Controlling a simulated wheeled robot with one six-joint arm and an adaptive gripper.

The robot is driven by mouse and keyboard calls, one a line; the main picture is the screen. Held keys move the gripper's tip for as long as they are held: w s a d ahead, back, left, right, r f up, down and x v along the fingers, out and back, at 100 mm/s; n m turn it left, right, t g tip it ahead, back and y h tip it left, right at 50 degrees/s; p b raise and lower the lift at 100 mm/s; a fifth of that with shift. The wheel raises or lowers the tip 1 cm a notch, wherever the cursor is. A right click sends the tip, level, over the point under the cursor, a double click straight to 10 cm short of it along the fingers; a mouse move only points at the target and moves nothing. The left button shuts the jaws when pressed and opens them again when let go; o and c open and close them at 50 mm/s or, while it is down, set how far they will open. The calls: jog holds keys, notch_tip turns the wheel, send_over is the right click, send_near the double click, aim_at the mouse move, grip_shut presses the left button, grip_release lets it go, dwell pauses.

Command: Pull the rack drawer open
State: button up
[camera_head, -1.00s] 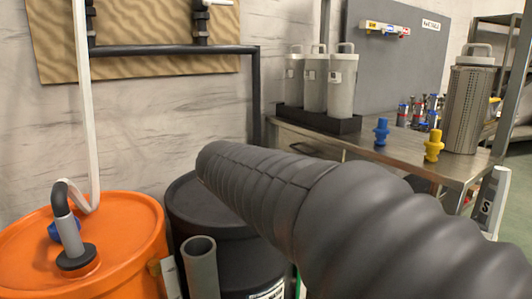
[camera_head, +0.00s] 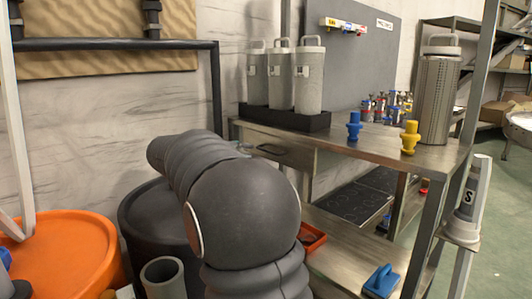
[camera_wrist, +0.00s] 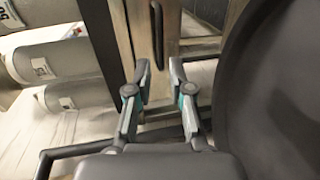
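The steel rack drawer (camera_head: 310,160) sits under the top of the steel bench, with a dark bar handle (camera_head: 272,150) on its front. It looks closed. In the wrist view the drawer front (camera_wrist: 142,30) runs up the middle, and the dark handle (camera_wrist: 157,30) stands upright in the picture. My gripper (camera_wrist: 160,70) is open, its two fingers apart and empty. The handle lies ahead of the gap between the fingertips, and I see no contact. In the head view my dark arm hides most of the gripper.
A black drum (camera_head: 140,215) stands close beside my arm; its dark round side (camera_wrist: 275,90) fills the wrist view's right. An orange drum (camera_head: 70,250) is at left. Grey canisters (camera_head: 309,80) and blue and yellow fittings (camera_head: 409,138) stand on the bench (camera_head: 375,152).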

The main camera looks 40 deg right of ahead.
jog(key=x, duration=0.9)
jog(key=shift+d+f, duration=0.1)
jog(key=shift+d, duration=0.2)
grip_shut()
